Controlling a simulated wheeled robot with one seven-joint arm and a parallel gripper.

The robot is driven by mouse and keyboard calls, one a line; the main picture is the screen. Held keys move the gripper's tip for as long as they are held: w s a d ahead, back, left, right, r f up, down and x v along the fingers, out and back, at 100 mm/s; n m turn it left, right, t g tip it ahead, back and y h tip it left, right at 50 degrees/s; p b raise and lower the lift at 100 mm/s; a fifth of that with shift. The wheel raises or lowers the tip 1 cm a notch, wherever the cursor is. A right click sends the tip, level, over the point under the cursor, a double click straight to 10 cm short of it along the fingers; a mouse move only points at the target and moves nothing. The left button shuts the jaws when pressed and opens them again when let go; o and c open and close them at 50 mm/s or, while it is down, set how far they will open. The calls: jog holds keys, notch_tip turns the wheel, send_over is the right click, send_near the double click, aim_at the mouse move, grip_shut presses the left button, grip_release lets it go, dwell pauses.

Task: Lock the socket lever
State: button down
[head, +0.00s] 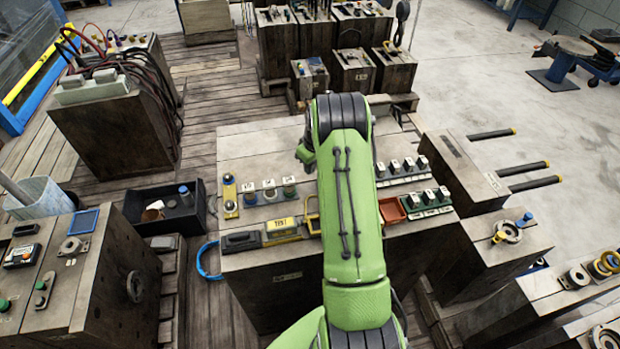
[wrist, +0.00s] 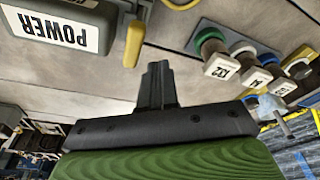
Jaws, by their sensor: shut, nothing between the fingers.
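In the wrist view a yellow lever-like bar (wrist: 134,42) juts out beside a white POWER label (wrist: 58,28), which reads upside down. I cannot tell for certain that this bar is the socket lever, nor its locked state. My gripper (wrist: 157,68) is shut and empty, with its dark fingertips just right of the bar's rounded end; contact is not clear. In the head view my green arm covers the middle of the bench and hides my gripper. A yellow frame (head: 312,222) shows partly beside the arm, right of a yellow TEST label (head: 283,224).
In the head view, rows of tagged switches (head: 430,199) and an orange-red tray (head: 392,210) lie right of the arm. A black bin (head: 170,212) stands left of the bench.

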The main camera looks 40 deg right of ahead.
jog(key=shift+w+a+r, duration=0.25)
jog(key=shift+a+r, duration=0.05)
jog(key=shift+a, duration=0.3)
notch_tip(320, 180, up, 7)
jog(key=p, duration=0.4)
jog(key=shift+f, duration=0.1)
